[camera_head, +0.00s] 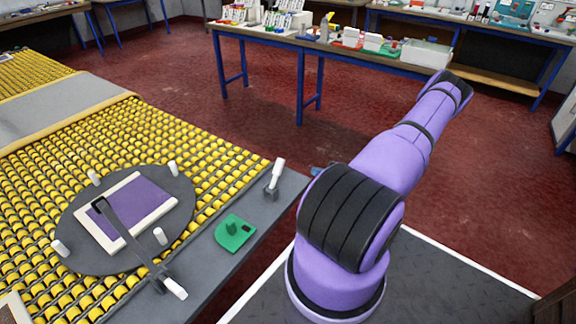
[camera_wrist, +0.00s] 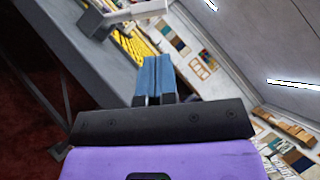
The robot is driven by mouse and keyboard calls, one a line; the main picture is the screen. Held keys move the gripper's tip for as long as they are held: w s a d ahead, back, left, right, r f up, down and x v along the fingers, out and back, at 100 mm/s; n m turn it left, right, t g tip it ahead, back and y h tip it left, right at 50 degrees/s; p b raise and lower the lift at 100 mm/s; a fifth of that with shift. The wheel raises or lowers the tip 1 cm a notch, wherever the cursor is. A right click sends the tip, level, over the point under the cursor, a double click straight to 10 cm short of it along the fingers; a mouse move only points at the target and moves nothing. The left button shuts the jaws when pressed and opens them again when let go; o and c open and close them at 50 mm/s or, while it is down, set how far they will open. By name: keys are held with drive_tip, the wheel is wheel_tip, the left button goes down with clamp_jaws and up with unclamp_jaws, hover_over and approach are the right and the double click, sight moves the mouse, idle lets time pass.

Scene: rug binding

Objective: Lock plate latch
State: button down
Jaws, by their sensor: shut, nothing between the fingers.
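A round dark plate (camera_head: 80,235) lies on the yellow rollers, with a purple rug piece (camera_head: 150,205) with cream edges on it. A small latch (camera_head: 274,178) with a white handle tilted up stands at the conveyor's grey edge, right of the plate. In the wrist view a white handle on a dark block (camera_wrist: 95,25) shows at the top, apart from my gripper; it looks like this latch. A dark bar (camera_head: 124,232) reaches over the rug from a mount with another white handle (camera_head: 175,288). My gripper (camera_wrist: 156,62) has blue fingers, shut and empty. In the head view my arm mostly hides it.
Several white pegs (camera_head: 161,236) stand around the plate. A green piece (camera_head: 235,232) lies on the grey edge between the two white handles. A blue-legged table (camera_head: 340,52) with goods stands behind. Red floor (camera_head: 480,190) is open to the right.

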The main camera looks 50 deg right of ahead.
sight(276, 174)
drive_tip(key=shift+w+a, duration=0.1)
drive_tip(key=shift+w, duration=0.05)
drive_tip(key=x, duration=0.9)
drive_tip(key=shift+w+a+r, duration=0.25)
idle(0.4)
